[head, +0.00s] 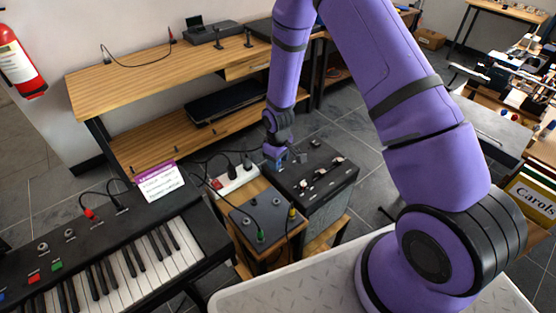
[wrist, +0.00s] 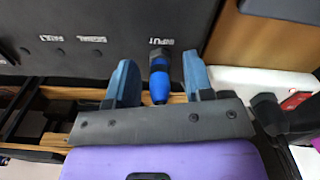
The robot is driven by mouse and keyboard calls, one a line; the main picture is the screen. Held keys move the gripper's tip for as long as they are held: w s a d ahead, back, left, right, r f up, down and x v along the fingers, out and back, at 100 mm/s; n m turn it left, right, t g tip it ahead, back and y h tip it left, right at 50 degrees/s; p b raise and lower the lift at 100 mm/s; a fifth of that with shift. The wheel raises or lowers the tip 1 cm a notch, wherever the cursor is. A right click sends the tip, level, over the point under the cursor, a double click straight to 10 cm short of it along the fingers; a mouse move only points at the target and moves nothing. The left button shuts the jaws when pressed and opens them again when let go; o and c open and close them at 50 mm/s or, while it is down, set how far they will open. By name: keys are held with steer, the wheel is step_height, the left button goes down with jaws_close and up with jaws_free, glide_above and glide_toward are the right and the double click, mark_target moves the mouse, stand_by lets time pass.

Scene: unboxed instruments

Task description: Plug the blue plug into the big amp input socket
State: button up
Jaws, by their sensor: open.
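The blue plug (wrist: 160,88) is in the wrist view, between the two blue-grey fingers of my gripper (wrist: 161,80). The fingers are open, with a gap on each side of the plug. The plug's dark end meets the dark panel of the big amp (wrist: 110,22), beside a label that reads INPUT upside down. The socket itself is hidden behind the plug, so how deep it sits cannot be seen. In the head view my gripper (head: 276,158) is low at the left rear corner of the amp (head: 340,187); the blue plug is not clear there.
A white power strip (head: 237,180) with black plugs lies just left of the amp. A dark pedal box (head: 248,218) with green and yellow plugs is in front. The keyboard (head: 120,255) is at left, and a wooden shelf (head: 135,85) stands behind.

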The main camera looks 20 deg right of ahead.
steer(key=shift+r, duration=0.1)
step_height(320, 180, up, 11)
steer(key=shift+f, duration=0.1)
stand_by(0.4)
steer(key=s+d+r+m+t, duration=0.15)
steer(key=s+r, duration=0.25)
steer(key=r, duration=0.8)
steer(key=s+d+r+m+t, duration=0.1)
steer(key=s+d+r+m, duration=0.2)
steer(key=r, duration=0.9)
steer(key=s+d+r+m+t, duration=0.1)
steer(key=s+r, duration=0.5)
steer(key=s, duration=0.5)
steer(key=s+d+r+m+t, duration=0.1)
steer(key=s+r, duration=0.6)
steer(key=s, duration=0.4)
steer(key=shift+s+d+r+t, duration=0.15)
steer(key=shift+s+d+t, duration=0.05)
steer(key=shift+t, duration=0.15)
steer(key=shift+c, duration=0.4)
steer(key=shift+a, duration=0.15)
